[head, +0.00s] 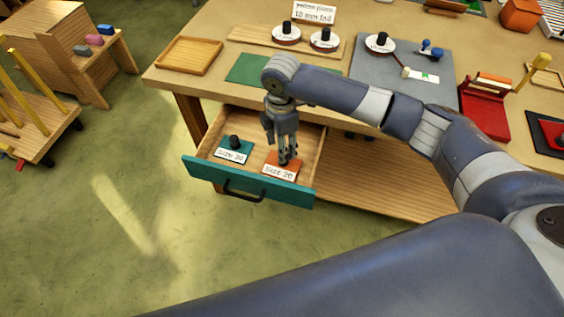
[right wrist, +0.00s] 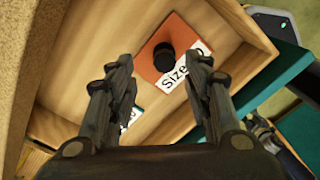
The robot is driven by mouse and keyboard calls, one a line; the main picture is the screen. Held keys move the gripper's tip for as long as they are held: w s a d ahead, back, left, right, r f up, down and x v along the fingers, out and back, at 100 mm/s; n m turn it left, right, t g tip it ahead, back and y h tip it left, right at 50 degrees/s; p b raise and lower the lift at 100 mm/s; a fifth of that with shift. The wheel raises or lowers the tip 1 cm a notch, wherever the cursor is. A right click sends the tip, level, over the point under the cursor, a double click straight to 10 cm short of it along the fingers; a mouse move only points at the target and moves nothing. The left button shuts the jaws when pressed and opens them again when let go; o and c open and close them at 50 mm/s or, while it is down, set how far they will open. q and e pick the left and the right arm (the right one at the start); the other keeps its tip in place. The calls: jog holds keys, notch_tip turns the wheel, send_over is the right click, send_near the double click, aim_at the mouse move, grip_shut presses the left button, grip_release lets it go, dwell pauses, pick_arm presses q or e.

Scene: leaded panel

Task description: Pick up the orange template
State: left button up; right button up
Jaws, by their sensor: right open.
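The orange template (head: 270,161) lies in the open drawer (head: 207,170), at its right side. It has a black knob and a white label that begins with "Size". In the right wrist view the orange template (right wrist: 177,34) shows between and beyond my fingertips. My right gripper (head: 285,157) points down over it; its fingers partly hide the template in the head view. The right wrist view shows the gripper (right wrist: 160,70) open, its fingers apart on either side of the knob with gaps.
A teal template (head: 232,154) with a black knob lies left of the orange one in the drawer. The drawer's teal front (head: 290,193) and wooden sides surround both. The tabletop (head: 165,83) above holds a wooden tray (head: 190,42), a green mat (head: 245,67) and a grey mat (head: 385,77).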

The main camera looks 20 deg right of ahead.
jog(key=f, duration=0.3)
jog(key=f+p, duration=0.1)
jog(key=shift+s+d+f, duration=0.15)
jog(key=shift+s+d, duration=0.05)
jog(key=shift+s, duration=0.15)
jog(key=shift+f, duration=0.15)
jog(key=shift+w, duration=0.1)
jog(key=shift+c, duration=0.2)
grip_shut()
pick_arm(q)
jog(key=shift+w+d+r, duration=0.1)
jog(key=shift+w+r, duration=0.2)
jog(key=shift+w, duration=0.2)
jog(key=shift+w+r, duration=0.3)
jog(key=shift+w, duration=0.2)
